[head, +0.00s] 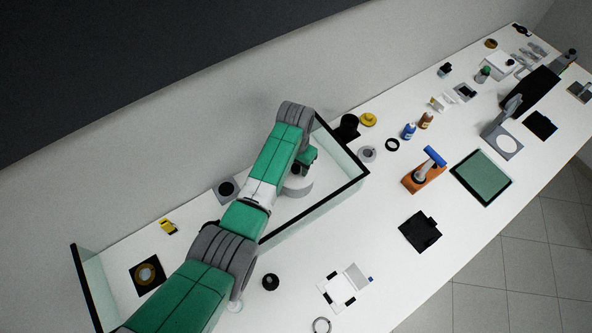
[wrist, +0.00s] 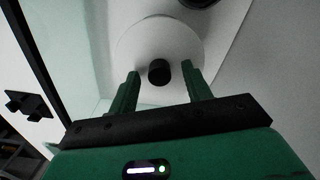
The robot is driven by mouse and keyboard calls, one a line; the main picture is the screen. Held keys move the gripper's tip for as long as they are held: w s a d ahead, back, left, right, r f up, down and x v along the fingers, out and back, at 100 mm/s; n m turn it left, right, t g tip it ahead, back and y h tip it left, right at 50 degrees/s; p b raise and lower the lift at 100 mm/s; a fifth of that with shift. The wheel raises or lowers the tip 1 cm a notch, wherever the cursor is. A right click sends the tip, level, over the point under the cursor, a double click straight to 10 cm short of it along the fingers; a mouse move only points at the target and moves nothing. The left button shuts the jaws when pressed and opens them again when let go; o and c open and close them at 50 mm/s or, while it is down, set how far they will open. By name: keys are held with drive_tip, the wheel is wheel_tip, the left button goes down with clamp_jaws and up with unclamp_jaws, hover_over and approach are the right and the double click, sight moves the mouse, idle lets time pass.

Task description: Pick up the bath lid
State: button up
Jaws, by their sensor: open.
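The bath lid (wrist: 160,37) is a pale round disc with a short black knob (wrist: 159,71) in the wrist view. In the head view a white round body (head: 298,188), which seems to be the bath with its lid, stands on the bench under my gripper. My gripper (wrist: 161,69) is open, with one green finger on each side of the knob; the knob lies between the fingertips in the picture. I cannot tell whether the fingers are level with the knob or above it. In the head view my arm hides most of the gripper.
Clear panels with black edges (head: 345,196) stand close to the right of the bath. A grey block with a dark round top (head: 227,189) is to its left. A black cylinder (head: 348,127) and a grey ring-shaped piece (head: 367,154) stand beyond the panel. An orange device (head: 424,178) is farther right.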

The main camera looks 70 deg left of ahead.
sight(296, 167)
drive_tip(key=shift+f, duration=0.35)
clamp_jaws()
drive_tip(key=shift+r, duration=0.1)
wheel_tip(296, 167, up, 10)
drive_tip(key=p, duration=0.1)
